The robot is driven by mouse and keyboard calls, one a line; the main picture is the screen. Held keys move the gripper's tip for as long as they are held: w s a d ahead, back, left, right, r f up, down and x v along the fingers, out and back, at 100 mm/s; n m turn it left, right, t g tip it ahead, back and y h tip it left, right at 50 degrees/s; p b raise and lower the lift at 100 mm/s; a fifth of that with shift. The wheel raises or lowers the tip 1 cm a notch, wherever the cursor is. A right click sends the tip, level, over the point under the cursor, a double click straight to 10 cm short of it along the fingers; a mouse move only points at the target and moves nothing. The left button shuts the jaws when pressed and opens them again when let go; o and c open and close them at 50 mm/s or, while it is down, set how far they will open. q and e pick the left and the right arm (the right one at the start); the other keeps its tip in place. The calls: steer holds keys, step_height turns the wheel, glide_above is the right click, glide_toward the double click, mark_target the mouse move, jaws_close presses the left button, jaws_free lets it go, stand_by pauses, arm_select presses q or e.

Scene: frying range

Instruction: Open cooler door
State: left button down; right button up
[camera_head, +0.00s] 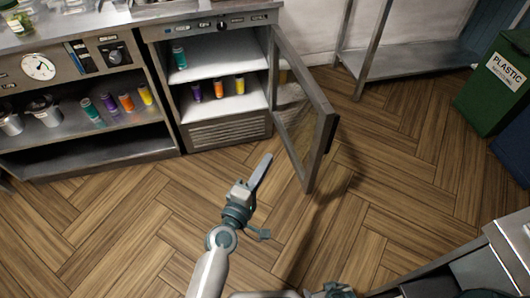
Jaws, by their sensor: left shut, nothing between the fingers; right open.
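Bottles show on both inside shelves: a teal one (179,57) above, and purple, orange and yellow ones below. My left gripper (262,170) is shut and empty, in front of the cooler and left of the door, apart from it. A teal and dark part at the bottom edge looks like my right arm; its jaws do not show.
A counter with open shelves (95,158) holds bottles and pots at left. A metal rack (410,62) and a green plastic bin (495,88) stand at right. A steel unit (507,250) fills the lower right corner. Wooden floor is clear around the door.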

arm_select(q)
steer(key=shift+s, duration=1.25)
steer(key=c, duration=2.5)
jaws_free()
